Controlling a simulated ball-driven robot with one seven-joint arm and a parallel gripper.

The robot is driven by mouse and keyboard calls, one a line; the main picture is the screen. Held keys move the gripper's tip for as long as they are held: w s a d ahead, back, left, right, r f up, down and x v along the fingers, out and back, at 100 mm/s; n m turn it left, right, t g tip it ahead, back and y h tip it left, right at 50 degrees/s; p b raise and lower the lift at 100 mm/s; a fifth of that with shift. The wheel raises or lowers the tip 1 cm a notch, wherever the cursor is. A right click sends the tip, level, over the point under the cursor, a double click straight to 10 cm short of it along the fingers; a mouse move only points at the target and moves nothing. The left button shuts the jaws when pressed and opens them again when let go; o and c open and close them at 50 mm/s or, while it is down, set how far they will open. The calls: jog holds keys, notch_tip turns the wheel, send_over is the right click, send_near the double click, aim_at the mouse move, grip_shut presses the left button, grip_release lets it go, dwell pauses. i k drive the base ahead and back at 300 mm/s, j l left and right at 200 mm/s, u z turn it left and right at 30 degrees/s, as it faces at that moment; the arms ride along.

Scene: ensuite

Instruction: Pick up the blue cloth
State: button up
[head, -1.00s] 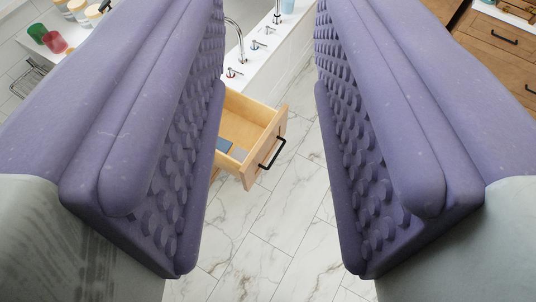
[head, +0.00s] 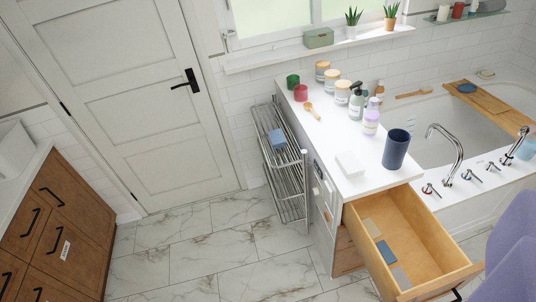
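A blue folded piece (head: 386,252), which looks like cloth, lies flat in the open wooden drawer (head: 440,243), between a beige piece (head: 372,228) and a grey piece (head: 401,278). Another blue folded cloth (head: 277,139) lies on the upper part of the metal rack (head: 282,170), left of the white-topped cabinet. Which of the two is the task's cloth I cannot tell. The other finger is out of view. Neither blue piece is touched by the visible finger.
The white counter (head: 335,188) holds a dark blue cup (head: 397,149), a white block (head: 350,164), bottles and jars. The bathtub (head: 430,125) is behind right. A closed white door (head: 140,90) and brown cabinet (head: 62,235) stand left. The marble floor (head: 200,255) is clear.

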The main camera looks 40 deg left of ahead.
aim_at(277, 140)
jog(key=u, duration=1.05)
jog(key=i+j, duration=0.15)
jog(key=i, duration=0.6)
jog(key=i+j, duration=0.15)
jog(key=i, duration=0.6)
jog(key=i+j, duration=0.1)
jog(key=i, duration=0.65)
jog(key=i+j, duration=0.15)
jog(key=i, duration=0.6)
